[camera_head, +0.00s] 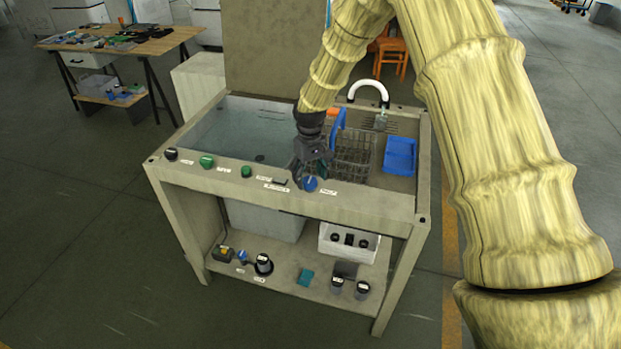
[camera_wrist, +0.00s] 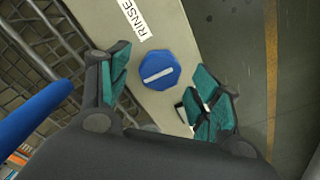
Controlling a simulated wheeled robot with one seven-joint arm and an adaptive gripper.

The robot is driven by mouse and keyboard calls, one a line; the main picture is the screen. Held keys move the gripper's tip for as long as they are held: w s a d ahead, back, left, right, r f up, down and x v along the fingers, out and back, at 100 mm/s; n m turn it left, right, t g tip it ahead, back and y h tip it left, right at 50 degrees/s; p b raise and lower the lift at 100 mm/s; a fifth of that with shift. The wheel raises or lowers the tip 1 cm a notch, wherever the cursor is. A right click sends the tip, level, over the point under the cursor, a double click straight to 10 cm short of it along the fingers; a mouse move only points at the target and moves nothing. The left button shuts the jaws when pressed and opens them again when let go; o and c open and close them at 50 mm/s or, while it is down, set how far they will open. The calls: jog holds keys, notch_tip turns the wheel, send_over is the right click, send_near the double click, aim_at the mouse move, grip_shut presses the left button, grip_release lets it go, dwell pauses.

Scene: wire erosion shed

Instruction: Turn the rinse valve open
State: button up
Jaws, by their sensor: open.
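The rinse valve is a blue knob (camera_wrist: 157,71) with a white bar across its face, on the beige front panel beside a label reading RINSE (camera_wrist: 133,18). In the head view the blue knob (camera_head: 310,184) sits at the front rail of the wash station, right of centre. My gripper (camera_wrist: 160,92) is open, with its teal-padded fingers on either side of the knob in the wrist view. No contact with the knob shows. In the head view my gripper (camera_head: 308,165) hangs just above the knob and hides part of the rail.
Along the rail to the left are green knobs (camera_head: 207,161) and a black knob (camera_head: 170,154). Behind the knob are a wire basket (camera_head: 352,155), a blue tray (camera_head: 400,155) and a white curved spout (camera_head: 369,86). A water tank (camera_head: 245,130) lies left. Floor in front is clear.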

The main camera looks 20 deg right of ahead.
aim_at(310, 181)
notch_tip(310, 181, up, 11)
jog(key=shift+f, duration=0.2)
dwell(0.4)
